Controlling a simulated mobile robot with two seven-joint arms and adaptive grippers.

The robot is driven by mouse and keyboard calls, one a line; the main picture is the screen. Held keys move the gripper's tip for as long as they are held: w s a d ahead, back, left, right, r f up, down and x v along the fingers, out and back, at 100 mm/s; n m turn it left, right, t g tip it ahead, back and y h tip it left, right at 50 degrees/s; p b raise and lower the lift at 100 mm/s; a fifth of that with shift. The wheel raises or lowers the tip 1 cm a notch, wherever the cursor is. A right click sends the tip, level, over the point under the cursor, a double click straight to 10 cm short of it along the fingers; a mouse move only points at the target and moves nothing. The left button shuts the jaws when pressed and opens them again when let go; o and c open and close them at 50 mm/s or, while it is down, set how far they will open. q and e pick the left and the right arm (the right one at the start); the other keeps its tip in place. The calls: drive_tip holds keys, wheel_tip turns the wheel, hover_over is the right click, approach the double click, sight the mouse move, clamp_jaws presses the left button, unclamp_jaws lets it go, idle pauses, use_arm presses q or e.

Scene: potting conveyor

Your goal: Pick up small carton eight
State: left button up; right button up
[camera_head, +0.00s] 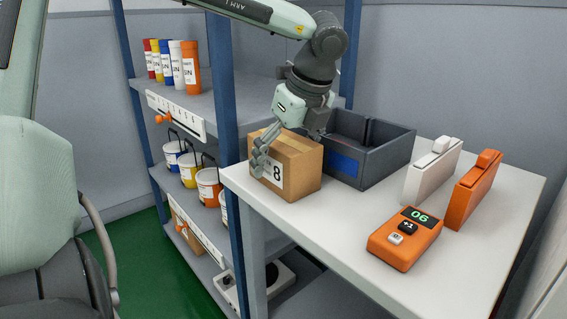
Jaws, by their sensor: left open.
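The small carton eight (302,166) is a brown cardboard box with a white label showing a black 8. It stands upright near the left edge of the white table (350,235). My left gripper (277,145) reaches down over the carton from above. One finger lies in front of the labelled face, and the arm hides part of the carton's top. The gripper is open. I cannot tell whether its fingers touch the carton. My right gripper is not in view.
A dark grey bin (385,157) stands right behind the carton. An orange device (405,240) showing 06, a white case (432,172) and an orange case (472,192) are to the right. A blue shelf post (228,110) rises left of the table.

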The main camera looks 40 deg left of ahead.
use_arm(q)
drive_tip(key=shift+f, duration=0.1)
drive_tip(key=shift+c, duration=0.4)
drive_tip(key=c, duration=1.4)
